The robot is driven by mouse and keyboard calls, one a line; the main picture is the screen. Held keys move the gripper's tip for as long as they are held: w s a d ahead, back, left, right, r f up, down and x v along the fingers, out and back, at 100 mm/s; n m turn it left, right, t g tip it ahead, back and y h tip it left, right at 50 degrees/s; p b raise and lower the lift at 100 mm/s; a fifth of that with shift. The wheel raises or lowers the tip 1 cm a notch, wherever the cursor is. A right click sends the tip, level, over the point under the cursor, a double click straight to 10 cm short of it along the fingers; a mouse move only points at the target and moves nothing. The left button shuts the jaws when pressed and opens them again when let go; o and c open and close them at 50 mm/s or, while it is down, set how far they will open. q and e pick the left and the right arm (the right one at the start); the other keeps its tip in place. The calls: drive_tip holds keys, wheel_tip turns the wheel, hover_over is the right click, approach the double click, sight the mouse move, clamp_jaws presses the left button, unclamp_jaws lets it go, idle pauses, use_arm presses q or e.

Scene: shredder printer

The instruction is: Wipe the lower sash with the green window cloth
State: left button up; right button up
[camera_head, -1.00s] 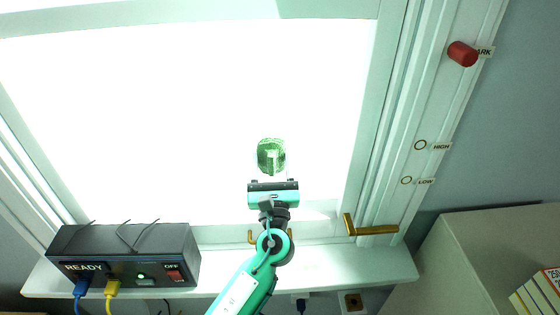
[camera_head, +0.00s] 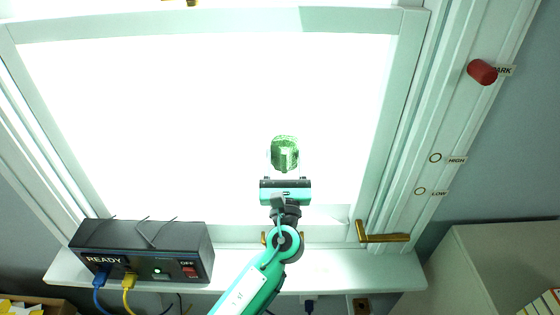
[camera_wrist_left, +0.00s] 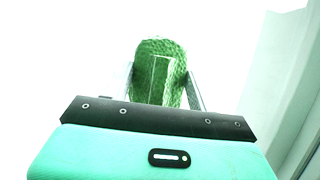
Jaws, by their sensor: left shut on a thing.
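The green window cloth (camera_head: 285,154) is a textured oval pad with a raised handle, in front of the bright pane of the lower sash (camera_head: 397,110). My left gripper (camera_head: 285,172) is shut on it, with the arm coming up from below. In the left wrist view the green cloth (camera_wrist_left: 158,74) sits between the two fingers of the left gripper (camera_wrist_left: 163,92). Its face toward the glass is hidden, so I cannot tell whether it touches the pane. My right gripper is not in view.
A black box marked READY (camera_head: 142,250) stands on the white sill (camera_head: 350,272) at left, with cables. A brass handle (camera_head: 382,234) is on the sash's lower right. A red knob (camera_head: 482,72) sits at PARK on the right frame. A shelf unit (camera_head: 490,265) is at lower right.

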sight(309, 146)
use_arm(q)
drive_tip(key=shift+d+b, duration=0.65)
drive_tip(key=shift+d, duration=2.4)
drive_tip(key=shift+s+d+r+b, duration=0.15)
drive_tip(key=shift+d+b, duration=0.15)
drive_tip(key=shift+d, duration=0.7)
drive_tip(key=shift+w+d+r+b, duration=0.1)
drive_tip(key=shift+d+b, duration=0.15)
drive_tip(key=shift+d, duration=0.7)
drive_tip(key=shift+a+r+p, duration=0.1)
drive_tip(key=shift+a+p, duration=0.3)
drive_tip(key=shift+a, duration=0.2)
drive_tip(key=shift+s+a+p, duration=0.1)
drive_tip(key=shift+a+p, duration=0.3)
drive_tip(key=shift+a, duration=0.7)
drive_tip(key=shift+a+f, duration=0.25)
drive_tip(key=shift+a, duration=0.15)
drive_tip(key=a+p, duration=0.2)
drive_tip(key=a, duration=0.5)
drive_tip(key=shift+w, duration=0.2)
drive_tip(key=shift+s, duration=0.1)
